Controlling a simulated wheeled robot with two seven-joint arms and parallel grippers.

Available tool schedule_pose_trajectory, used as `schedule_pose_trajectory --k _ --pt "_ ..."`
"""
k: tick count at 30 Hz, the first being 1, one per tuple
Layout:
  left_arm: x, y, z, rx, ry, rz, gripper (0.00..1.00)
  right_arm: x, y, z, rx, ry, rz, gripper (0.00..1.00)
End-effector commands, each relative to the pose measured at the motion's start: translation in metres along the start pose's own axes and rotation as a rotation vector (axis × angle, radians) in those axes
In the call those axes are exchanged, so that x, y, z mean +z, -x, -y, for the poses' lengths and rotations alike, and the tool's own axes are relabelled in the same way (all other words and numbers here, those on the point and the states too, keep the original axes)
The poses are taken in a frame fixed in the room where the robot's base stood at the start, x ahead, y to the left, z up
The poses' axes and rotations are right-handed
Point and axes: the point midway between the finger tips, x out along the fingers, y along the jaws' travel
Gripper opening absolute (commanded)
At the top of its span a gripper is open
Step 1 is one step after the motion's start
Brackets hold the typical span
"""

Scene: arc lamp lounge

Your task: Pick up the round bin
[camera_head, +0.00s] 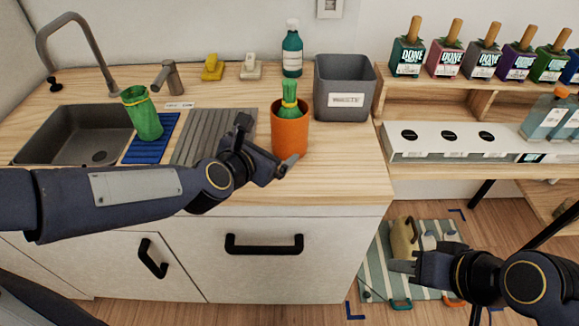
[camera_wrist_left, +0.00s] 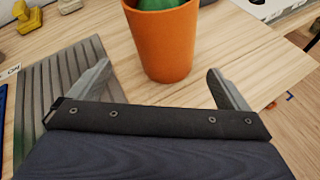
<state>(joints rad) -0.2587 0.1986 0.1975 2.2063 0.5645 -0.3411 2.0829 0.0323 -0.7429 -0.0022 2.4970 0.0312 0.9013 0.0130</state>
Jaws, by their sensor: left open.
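The round bin (camera_head: 290,136) is an orange, upright cylinder on the wooden counter, right of the ribbed drainboard. A green bottle-shaped thing (camera_head: 289,102) stands in it and sticks out of the top. My left gripper (camera_head: 269,146) is open at the bin's near left side. In the left wrist view the bin (camera_wrist_left: 163,45) stands just beyond the spread fingers (camera_wrist_left: 158,72), roughly centred between them; contact does not show. My right gripper (camera_head: 398,262) is low at the right, over the floor mat, well away from the bin; its finger gap is unclear.
A grey square bin (camera_head: 344,88) stands close behind right, and a teal bottle (camera_head: 292,50) behind. A white rack (camera_head: 470,141) is at the right. Counter right of the round bin is clear.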

Motion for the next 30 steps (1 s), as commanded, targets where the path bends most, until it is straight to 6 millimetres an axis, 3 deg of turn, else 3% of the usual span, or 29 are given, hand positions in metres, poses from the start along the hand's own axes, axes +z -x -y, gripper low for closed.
schedule_pose_trajectory --k 1,6,22,30 --pt "-0.015 -0.016 0.008 0.011 0.083 0.004 0.98 0.007 -0.014 -0.006 0.0 0.0 -0.001 0.36" --pt "-0.017 -0.032 0.012 0.041 0.229 0.017 0.98 0.009 -0.017 -0.008 0.0 0.0 -0.001 0.36" --pt "-0.013 -0.097 0.012 0.043 0.232 0.016 0.98 0.004 -0.009 -0.004 0.0 0.0 -0.001 0.36" --pt "-0.013 -0.105 0.011 0.043 0.231 0.018 0.98 0.004 -0.009 -0.004 0.0 0.0 -0.001 0.36"
